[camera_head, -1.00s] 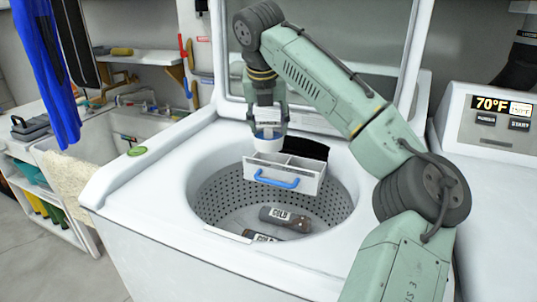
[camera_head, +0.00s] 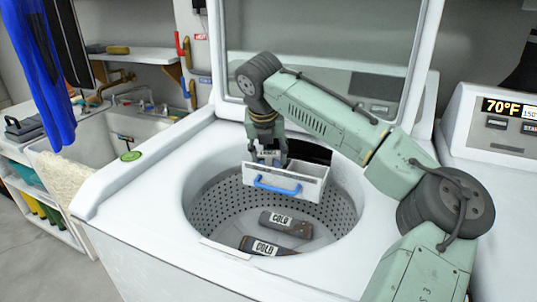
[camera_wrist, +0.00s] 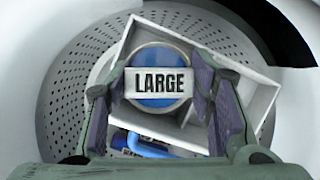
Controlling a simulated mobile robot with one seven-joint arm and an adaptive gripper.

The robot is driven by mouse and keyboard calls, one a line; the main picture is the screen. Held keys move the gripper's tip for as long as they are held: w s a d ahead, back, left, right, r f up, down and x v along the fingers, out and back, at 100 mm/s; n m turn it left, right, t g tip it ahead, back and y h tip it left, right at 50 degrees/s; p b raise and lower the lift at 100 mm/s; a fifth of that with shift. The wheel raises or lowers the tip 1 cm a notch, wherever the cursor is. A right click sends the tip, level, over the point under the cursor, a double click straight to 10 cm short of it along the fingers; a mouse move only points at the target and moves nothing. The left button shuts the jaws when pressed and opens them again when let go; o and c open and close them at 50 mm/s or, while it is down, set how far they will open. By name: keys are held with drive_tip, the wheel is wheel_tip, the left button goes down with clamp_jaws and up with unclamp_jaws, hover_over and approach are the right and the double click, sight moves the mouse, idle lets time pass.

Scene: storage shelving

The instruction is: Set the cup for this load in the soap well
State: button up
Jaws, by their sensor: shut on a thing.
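The cup shows in the wrist view as a round blue-and-white thing with a "LARGE" label (camera_wrist: 160,82). My gripper (camera_wrist: 158,85) is shut on it, one finger on each side. The soap well is a white divided tray (camera_head: 300,187) with a blue handle (camera_head: 277,185), at the washer's opening. In the head view my gripper (camera_head: 269,157) reaches down into its left part, and the tray's front wall hides most of the cup. The tray wall (camera_wrist: 262,100) also shows in the wrist view, around the cup. Whether the cup touches the tray floor cannot be told.
Two dark items labelled "COLD" (camera_head: 285,222) lie in the perforated drum (camera_head: 225,212) below. The raised lid (camera_head: 330,50) stands behind my arm. A display (camera_head: 500,106) at the right reads 70°F. A sink (camera_head: 95,150) is at the left.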

drive_tip(key=shift+f, duration=0.3)
drive_tip(key=o, duration=1.5)
drive_tip(key=shift+f, duration=0.1)
drive_tip(key=shift+c, duration=0.2)
drive_tip(key=v, duration=1.2)
